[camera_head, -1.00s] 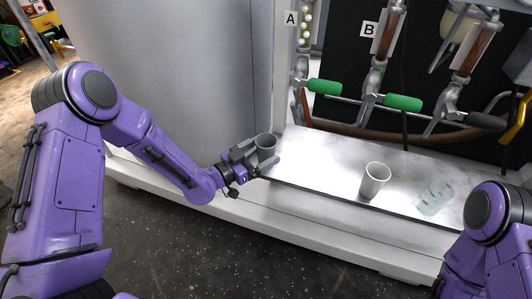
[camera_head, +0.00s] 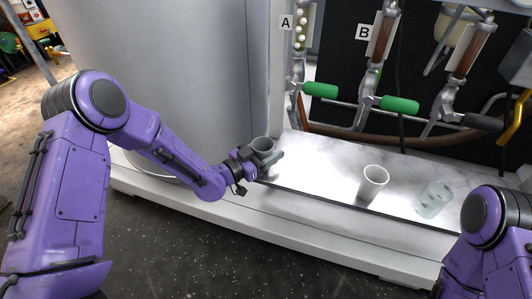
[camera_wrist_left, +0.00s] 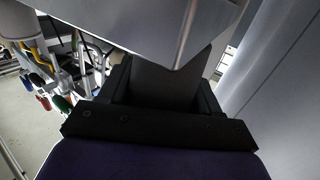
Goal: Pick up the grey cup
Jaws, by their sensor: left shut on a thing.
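The grey cup (camera_head: 262,145) stands upright at the left end of the pale counter (camera_head: 318,165), beside the tall grey cylinder. My left gripper (camera_head: 267,158) is shut on the grey cup, with its fingers at the cup's sides. Part of the cup is hidden behind the fingers.
A white cup (camera_head: 373,183) and a clear glass (camera_head: 434,199) stand farther right on the counter. Behind are taps with green handles (camera_head: 398,104) and labels A (camera_head: 286,22) and B (camera_head: 363,32). A large grey cylinder (camera_head: 175,75) rises behind my left arm.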

